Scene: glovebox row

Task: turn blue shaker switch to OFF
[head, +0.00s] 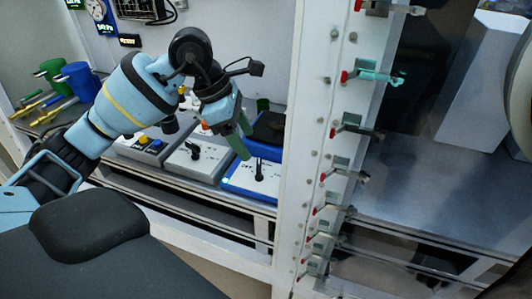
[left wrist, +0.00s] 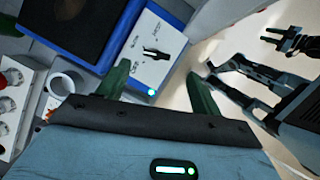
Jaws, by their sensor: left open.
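The blue shaker (head: 237,188) stands on the bench inside the glovebox, just left of the white door post. It has a dark top plate (head: 268,128) and a white front panel with a black switch lever (head: 259,170). In the left wrist view the panel carries the lever (left wrist: 155,52) and a lit green lamp (left wrist: 152,92).
Grey instruments (head: 196,160) stand left of the shaker, one with coloured buttons. Blue and green cups (head: 76,78) are at the far left. The white post (head: 312,130) with several red-tipped latches stands close on the right. A white ring-shaped part (left wrist: 62,84) shows beside the shaker.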

